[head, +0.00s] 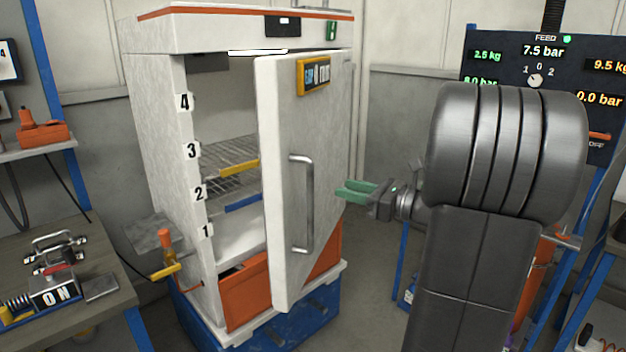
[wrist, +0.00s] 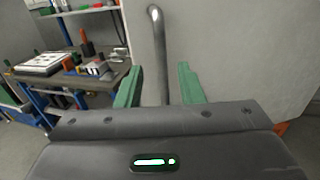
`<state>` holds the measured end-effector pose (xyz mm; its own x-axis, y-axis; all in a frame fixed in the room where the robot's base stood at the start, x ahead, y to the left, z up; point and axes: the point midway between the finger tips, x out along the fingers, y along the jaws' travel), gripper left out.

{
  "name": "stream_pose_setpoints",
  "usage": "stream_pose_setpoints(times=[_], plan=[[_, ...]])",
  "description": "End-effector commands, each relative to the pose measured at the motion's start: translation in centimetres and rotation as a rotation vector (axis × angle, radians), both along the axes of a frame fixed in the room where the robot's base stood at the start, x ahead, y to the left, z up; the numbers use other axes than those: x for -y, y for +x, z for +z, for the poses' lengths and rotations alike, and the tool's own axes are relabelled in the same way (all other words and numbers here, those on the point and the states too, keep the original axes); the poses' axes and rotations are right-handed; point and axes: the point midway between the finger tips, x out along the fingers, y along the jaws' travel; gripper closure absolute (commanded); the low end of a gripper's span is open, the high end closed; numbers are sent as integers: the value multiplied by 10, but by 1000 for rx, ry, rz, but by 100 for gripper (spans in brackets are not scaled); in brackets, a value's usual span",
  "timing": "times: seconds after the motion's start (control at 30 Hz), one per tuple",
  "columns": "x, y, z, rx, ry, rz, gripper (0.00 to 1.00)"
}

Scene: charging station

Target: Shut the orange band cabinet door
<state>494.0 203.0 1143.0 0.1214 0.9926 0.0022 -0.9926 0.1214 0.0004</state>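The white cabinet (head: 160,110) with an orange band (head: 230,12) along its top stands at the centre left of the head view. Its door (head: 285,130) stands partly open, and shelves show through the gap at the left. The door's vertical metal handle (head: 308,205) is on its outer face; it also shows in the wrist view (wrist: 157,50). My gripper (head: 352,191) has green fingers and is in front of the door, to the right of the handle. In the wrist view its fingers (wrist: 158,88) are spread apart with the handle's line between them; contact cannot be told.
A workbench (head: 75,285) with switches stands at the left. A yellow-handled lever (head: 168,270) with an orange knob juts near the cabinet's left side. A display panel (head: 540,75) stands at the right. Floor shows between cabinet and panel.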

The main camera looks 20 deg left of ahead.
Motion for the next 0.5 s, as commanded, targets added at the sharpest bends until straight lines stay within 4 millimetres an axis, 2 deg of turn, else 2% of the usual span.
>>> stream_pose_setpoints(times=[0.03, 0.3, 0.5], plan=[[-12, 1, 0, -1, 0, 6, 66], [-65, 7, 0, 0, -1, 5, 66], [-95, 11, 0, 1, -1, 3, 66]])
